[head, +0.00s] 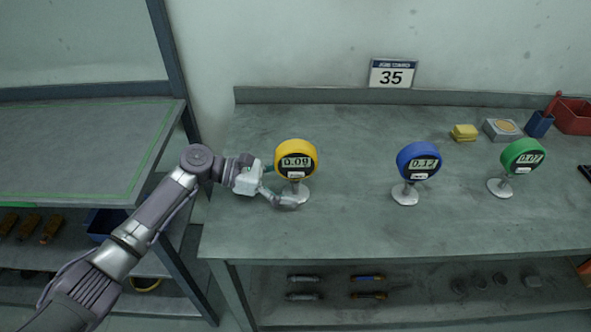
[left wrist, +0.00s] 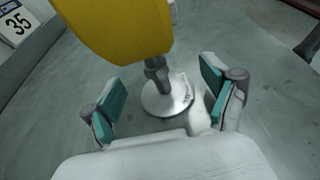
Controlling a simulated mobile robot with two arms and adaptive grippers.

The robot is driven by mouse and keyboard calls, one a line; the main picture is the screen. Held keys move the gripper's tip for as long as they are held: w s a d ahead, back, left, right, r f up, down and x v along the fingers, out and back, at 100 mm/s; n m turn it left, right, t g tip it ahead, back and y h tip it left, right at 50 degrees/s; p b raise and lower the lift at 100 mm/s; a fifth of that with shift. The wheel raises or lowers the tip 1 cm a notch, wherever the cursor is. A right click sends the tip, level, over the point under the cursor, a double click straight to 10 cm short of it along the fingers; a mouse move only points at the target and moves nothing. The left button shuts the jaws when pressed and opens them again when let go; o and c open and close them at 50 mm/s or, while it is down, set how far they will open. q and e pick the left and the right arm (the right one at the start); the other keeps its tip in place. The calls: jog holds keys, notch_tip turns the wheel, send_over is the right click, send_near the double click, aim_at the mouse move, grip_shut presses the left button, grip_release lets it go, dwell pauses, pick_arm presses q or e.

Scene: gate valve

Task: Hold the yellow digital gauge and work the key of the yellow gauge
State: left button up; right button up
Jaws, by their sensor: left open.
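The yellow digital gauge (head: 296,160) stands upright on a round metal base at the left part of the workbench, its display reading about 0.09. A small pale key sits under its display. My left gripper (head: 283,188) is at the gauge's stem, low behind the head of the gauge. In the left wrist view the yellow gauge (left wrist: 118,28) fills the top, and its stem and base (left wrist: 168,95) lie between the spread fingers of my left gripper (left wrist: 160,95). The fingers are open and apart from the stem. My right gripper is not in view.
A blue gauge (head: 418,161) and a green gauge (head: 523,156) stand farther right on the workbench (head: 350,225). A sign reading 35 (head: 391,74) is on the back wall. A yellow sponge (head: 464,132), a box (head: 502,130) and a red bin (head: 574,116) are at the back right.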

pick_arm(q)
jog(key=shift+c, duration=1.2)
jog(key=c, duration=1.3)
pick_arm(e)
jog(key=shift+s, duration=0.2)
pick_arm(q)
jog(key=shift+c, duration=0.2)
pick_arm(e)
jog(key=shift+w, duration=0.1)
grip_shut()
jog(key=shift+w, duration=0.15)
